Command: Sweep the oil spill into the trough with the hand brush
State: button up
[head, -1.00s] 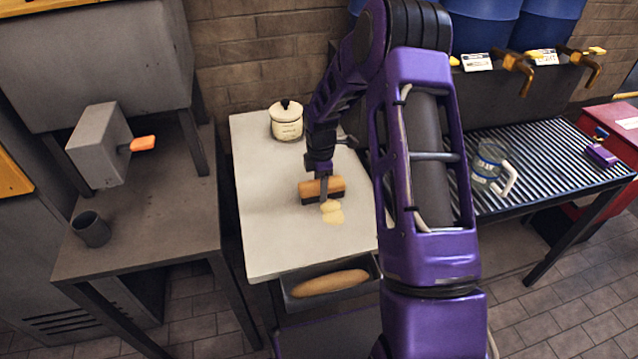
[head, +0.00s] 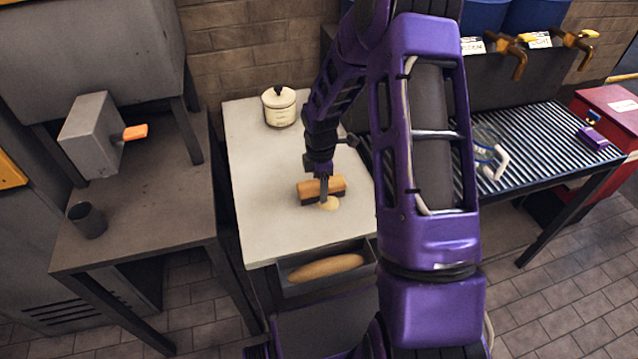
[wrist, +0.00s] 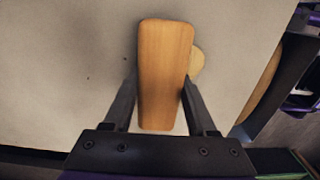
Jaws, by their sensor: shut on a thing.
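The hand brush (head: 322,187) has an orange-brown wooden block over dark bristles and stands on the pale worktop (head: 262,190). My gripper (head: 323,192) is shut on the brush; its two fingers lie along the sides of the block in the wrist view (wrist: 160,95). The oil spill (head: 331,203) is a small yellowish patch at the brush's front edge, partly hidden by it. It also shows beside the block in the wrist view (wrist: 198,64). The dark trough (head: 340,284) hangs at the worktop's front edge, with a long tan shape (head: 325,267) inside.
A cream lidded pot (head: 280,107) stands at the worktop's back. A grey side table with a dark cup (head: 87,220) is at left. A ribbed rack with a glass jug (head: 487,150) is at right. The worktop around the brush is clear.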

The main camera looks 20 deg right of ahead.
aim_at(335, 235)
jog(key=shift+s+p, duration=0.4)
jog(key=shift+s, duration=5.9)
jog(key=shift+r, duration=0.1)
notch_tip(335, 235, up, 5)
jog(key=p, duration=0.4)
jog(key=shift+p, duration=0.3)
jog(key=shift+r, duration=0.95)
jog(key=shift+w, duration=0.15)
